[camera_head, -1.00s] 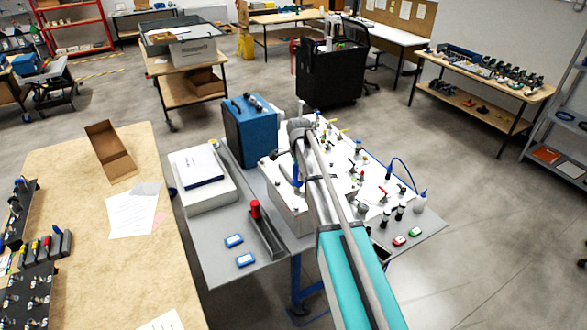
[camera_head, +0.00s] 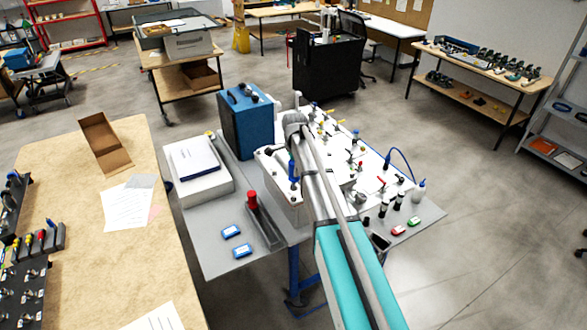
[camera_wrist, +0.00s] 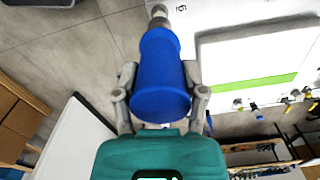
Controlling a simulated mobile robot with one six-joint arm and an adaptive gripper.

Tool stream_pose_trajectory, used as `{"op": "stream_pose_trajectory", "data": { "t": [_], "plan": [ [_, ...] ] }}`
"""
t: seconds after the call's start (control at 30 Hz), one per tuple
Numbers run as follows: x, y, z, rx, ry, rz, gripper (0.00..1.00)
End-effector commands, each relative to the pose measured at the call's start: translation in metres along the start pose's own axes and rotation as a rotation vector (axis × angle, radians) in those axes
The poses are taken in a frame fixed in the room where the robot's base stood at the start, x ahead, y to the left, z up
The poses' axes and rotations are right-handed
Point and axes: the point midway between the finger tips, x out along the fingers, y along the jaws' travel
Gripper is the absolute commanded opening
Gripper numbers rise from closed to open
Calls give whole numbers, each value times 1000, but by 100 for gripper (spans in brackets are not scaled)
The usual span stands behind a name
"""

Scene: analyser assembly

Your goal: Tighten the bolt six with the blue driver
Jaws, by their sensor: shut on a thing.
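My gripper (camera_wrist: 160,76) is shut on the blue driver (camera_wrist: 162,88), with one finger on each side of its thick handle. In the wrist view the driver's grey metal shaft (camera_wrist: 158,14) points to the top edge, beside a printed 6 on the white panel. Bolt six is not visible there; the shaft and the picture edge cover that spot, so I cannot tell whether the tip touches it. In the head view the blue driver (camera_head: 292,170) stands upright over the near left part of the white analyser (camera_head: 268,172), beside my arm.
A blue case (camera_head: 247,125) stands behind the analyser on the grey table (camera_head: 205,255). A red-handled tool (camera_head: 252,200) sits in a grey holder, near two small blue boxes (camera_head: 236,241). Small bottles (camera_head: 392,203) stand at the right. A wooden table (camera_head: 90,190) is at the left.

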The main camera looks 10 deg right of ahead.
Motion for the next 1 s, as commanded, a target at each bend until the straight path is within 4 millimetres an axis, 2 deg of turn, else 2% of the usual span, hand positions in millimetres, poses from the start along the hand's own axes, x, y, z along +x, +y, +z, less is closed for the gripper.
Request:
{"op": "stream_pose_trajectory", "data": {
  "t": [0.03,0.33,1.0],
  "plan": [
    [8,0,0,0,0,0,0],
    [23,0,0,-1,0,0,0],
    [26,0,2,-2,0,0,0]
  ]
}}
